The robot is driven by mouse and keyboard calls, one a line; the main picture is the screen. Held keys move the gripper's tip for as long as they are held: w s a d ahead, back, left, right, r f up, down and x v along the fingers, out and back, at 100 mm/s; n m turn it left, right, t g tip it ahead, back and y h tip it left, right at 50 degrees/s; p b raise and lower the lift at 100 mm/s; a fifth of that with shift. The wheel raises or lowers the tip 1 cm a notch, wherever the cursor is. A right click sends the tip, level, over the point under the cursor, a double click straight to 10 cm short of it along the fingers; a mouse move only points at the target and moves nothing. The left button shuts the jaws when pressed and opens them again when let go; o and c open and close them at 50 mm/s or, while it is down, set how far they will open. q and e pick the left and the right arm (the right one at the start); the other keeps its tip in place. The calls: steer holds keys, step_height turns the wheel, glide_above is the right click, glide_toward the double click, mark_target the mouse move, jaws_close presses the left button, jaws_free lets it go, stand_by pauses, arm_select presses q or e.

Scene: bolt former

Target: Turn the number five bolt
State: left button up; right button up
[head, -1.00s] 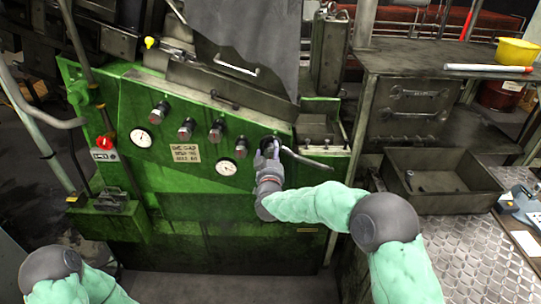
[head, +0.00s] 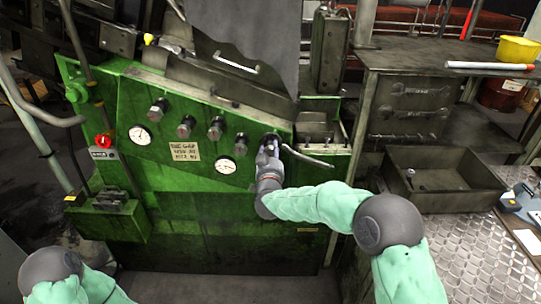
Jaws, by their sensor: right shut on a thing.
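The green machine panel (head: 205,185) fills the middle of the head view. Several dark bolt knobs stand on it: one at the left (head: 158,106), one beside it (head: 186,126), one farther right (head: 216,128). My right gripper (head: 269,146) is at the right end of this row, shut on a bolt there. The gripper hides most of that bolt, and no number on it can be read. A grey lever (head: 308,157) sticks out to the right beside the gripper. My left gripper is out of view; only part of that arm shows at the lower left.
Two white gauges (head: 140,135) (head: 226,165) and a paper label (head: 185,151) are on the panel. A red button (head: 103,141) is at its left. An open metal tray (head: 450,198) and a bench with a yellow tub (head: 518,49) stand at the right.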

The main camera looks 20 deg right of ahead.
steer(key=m+b, duration=0.2)
steer(key=m, duration=0.1)
steer(key=shift+r+m+b, duration=0.1)
steer(key=shift+m+b, duration=1.2)
steer(key=shift+m, duration=0.1)
steer(key=o, duration=1.2)
steer(key=shift+c, duration=0.2)
steer(key=shift+s, duration=0.1)
steer(key=v, duration=1.2)
